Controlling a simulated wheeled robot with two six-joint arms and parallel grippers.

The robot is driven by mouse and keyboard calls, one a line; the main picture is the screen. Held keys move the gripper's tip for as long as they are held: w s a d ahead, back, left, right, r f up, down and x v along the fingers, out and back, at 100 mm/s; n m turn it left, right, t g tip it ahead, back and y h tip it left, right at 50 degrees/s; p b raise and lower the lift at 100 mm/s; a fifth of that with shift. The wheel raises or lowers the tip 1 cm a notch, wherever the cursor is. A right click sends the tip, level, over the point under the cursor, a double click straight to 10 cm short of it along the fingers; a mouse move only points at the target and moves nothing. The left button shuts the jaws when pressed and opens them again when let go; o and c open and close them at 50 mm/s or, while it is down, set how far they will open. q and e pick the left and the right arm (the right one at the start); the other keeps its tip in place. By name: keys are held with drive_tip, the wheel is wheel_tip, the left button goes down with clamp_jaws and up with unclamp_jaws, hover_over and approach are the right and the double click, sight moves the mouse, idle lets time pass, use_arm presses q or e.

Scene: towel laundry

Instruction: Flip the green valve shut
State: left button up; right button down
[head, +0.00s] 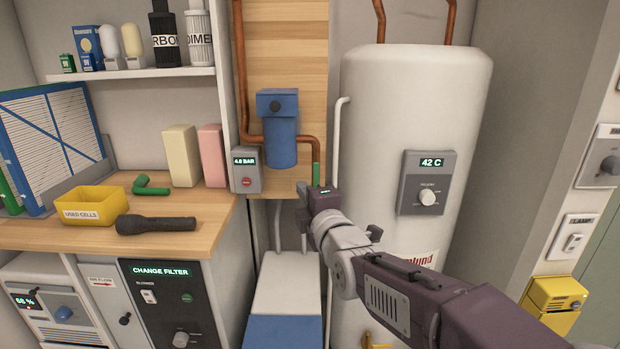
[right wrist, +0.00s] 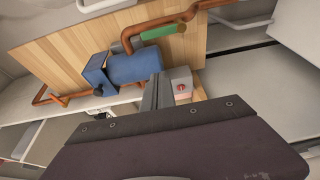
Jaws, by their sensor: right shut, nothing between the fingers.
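The green valve handle (head: 316,173) stands roughly upright at the copper pipe right of the blue filter housing (head: 280,140). In the right wrist view the handle (right wrist: 164,31) lies close beside the copper pipe, roughly along it. My right gripper (head: 311,194) is shut and empty, just below the handle in the head view and partly covering its lower end. In the right wrist view the gripper's fingers (right wrist: 157,90) point toward the wooden panel, with a visible gap to the handle. I cannot tell contact from the head view. My left gripper is not in view.
A grey gauge box (head: 246,170) reading 4.8 BAR is left of the gripper. The white tank (head: 400,110) with a 42 C control stands at right. A green L-shaped piece (head: 151,186), a torch (head: 155,224) and a yellow bin (head: 92,207) lie on the counter.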

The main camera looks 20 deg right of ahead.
sight(316, 178)
drive_tip(key=w, duration=0.9)
drive_tip(key=d, duration=0.1)
drive_tip(key=s+d, duration=0.1)
drive_tip(key=d, duration=0.1)
drive_tip(key=shift+d+f+b, duration=0.1)
drive_tip(key=shift+d+b, duration=0.05)
drive_tip(key=shift+b, duration=0.15)
drive_tip(key=shift+s, duration=0.1)
